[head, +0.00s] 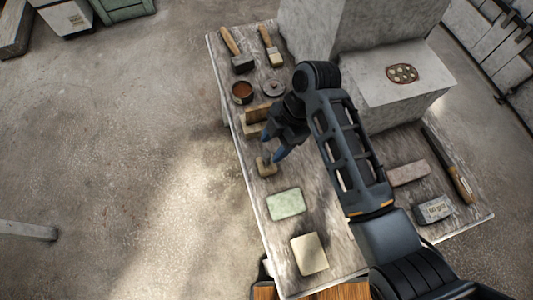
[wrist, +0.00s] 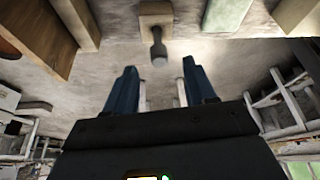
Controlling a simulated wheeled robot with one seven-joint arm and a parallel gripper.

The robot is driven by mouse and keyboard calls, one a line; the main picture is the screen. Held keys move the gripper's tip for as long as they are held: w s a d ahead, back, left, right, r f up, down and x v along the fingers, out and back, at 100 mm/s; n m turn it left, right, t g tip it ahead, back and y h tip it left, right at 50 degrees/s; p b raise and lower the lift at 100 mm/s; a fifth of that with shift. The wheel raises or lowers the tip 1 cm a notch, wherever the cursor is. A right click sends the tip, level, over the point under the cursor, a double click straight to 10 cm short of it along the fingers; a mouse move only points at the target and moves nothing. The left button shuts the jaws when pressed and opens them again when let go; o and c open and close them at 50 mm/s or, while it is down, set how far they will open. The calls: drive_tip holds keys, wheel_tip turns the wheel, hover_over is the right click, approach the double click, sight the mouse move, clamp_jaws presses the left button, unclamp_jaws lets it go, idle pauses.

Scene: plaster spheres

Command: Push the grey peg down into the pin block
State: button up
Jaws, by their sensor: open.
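The pin block (head: 267,171) is a small tan wooden block on the table, just below my gripper in the head view. The grey peg (wrist: 157,42) stands up out of the pin block (wrist: 155,10) in the wrist view, with much of its shaft showing above the block. My gripper (head: 272,147) is open, with its two blue fingers spread and nothing held between them. In the wrist view my gripper (wrist: 160,70) has the peg's free end near the gap between its fingertips, and I see no contact. How deep the peg sits is hidden.
A green slab (head: 286,204) and a cream slab (head: 309,254) lie nearer the front. A brown block (head: 257,114), a tin (head: 242,92) and a hammer (head: 237,50) lie beyond. A large grey block (head: 395,90) rises at the right. The table's left edge is close to the pin block.

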sight(268, 154)
drive_tip(key=x, duration=0.6)
drive_tip(key=shift+p, duration=0.3)
clamp_jaws()
